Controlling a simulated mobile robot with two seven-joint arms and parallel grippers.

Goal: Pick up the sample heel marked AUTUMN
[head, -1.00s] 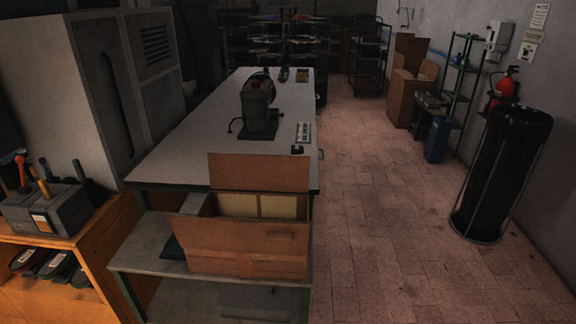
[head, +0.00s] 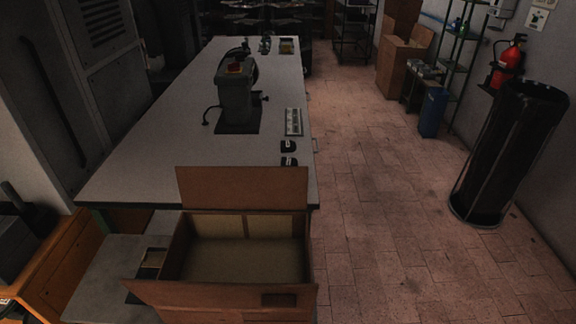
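Two small dark pieces lie on the right edge of the grey worktable (head: 150,150), a farther one (head: 288,146) and a nearer one (head: 288,161). They may be heels, but they are too small to tell, and I cannot read AUTUMN or any other marking. A white strip with dark marks (head: 293,122) lies just beyond them. The dark press (head: 236,95) with a red and yellow top stands farther back on the table. Neither of my grippers is in view.
An open cardboard box (head: 245,262) with an empty-looking inside stands at the table's near end, flap raised. An orange bench (head: 65,268) is at left. A black wire-framed bin (head: 508,155) and a blue bin (head: 433,112) stand at right. The tiled floor (head: 380,230) between is clear.

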